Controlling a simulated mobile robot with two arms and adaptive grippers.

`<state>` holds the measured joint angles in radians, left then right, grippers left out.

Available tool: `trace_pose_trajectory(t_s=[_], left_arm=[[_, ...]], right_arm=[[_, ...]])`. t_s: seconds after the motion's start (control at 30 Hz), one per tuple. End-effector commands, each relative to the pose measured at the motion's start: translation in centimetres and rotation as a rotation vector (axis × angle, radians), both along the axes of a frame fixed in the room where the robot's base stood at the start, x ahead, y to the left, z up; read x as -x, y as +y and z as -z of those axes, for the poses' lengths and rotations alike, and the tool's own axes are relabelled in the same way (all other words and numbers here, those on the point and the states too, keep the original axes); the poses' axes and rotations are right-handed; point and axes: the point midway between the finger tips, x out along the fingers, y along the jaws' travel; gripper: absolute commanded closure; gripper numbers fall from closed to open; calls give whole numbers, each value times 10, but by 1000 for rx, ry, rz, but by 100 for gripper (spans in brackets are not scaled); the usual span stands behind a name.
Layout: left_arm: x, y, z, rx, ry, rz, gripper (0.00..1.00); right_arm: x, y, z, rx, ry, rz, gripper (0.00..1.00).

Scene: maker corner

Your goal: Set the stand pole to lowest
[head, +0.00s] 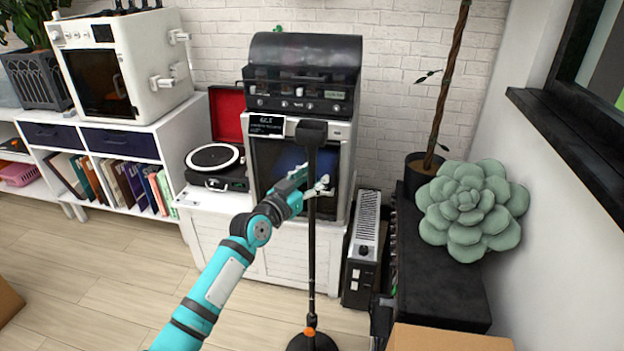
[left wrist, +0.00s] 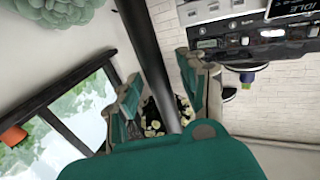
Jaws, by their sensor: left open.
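The stand is a thin black pole (head: 311,235) standing upright in front of the white cabinet. It has a dark block-shaped head (head: 311,132) on top, an orange ring (head: 309,331) low down, and a round black base (head: 312,342) cut off by the picture's bottom edge. My left gripper (head: 320,187) is at the upper part of the pole, below the head. In the left wrist view the pole (left wrist: 146,50) runs between the two spread fingers of the gripper (left wrist: 165,95). The fingers are open; I cannot tell whether either touches the pole. My right gripper is not in view.
Behind the pole, a printer-like machine (head: 342,140) stands on a white cabinet (head: 275,262) beside a turntable (head: 215,160). A black-and-white unit (head: 363,250) stands right of the cabinet. A cardboard box (head: 450,340) is at the bottom right. Open floor (head: 110,285) lies left.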

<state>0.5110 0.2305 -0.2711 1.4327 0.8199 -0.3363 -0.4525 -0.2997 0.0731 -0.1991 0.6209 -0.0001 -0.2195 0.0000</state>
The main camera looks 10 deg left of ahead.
Motion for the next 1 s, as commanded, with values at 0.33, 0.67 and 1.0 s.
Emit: trace_pose_trajectory(t_s=[0.33,0.67,1.0], left_arm=[[0,0,0,1,0,0,96],[0,0,0,1,1,0,100],[1,1,2,0,3,0,100]], right_arm=[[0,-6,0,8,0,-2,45],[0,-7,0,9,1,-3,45],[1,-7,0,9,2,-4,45]])
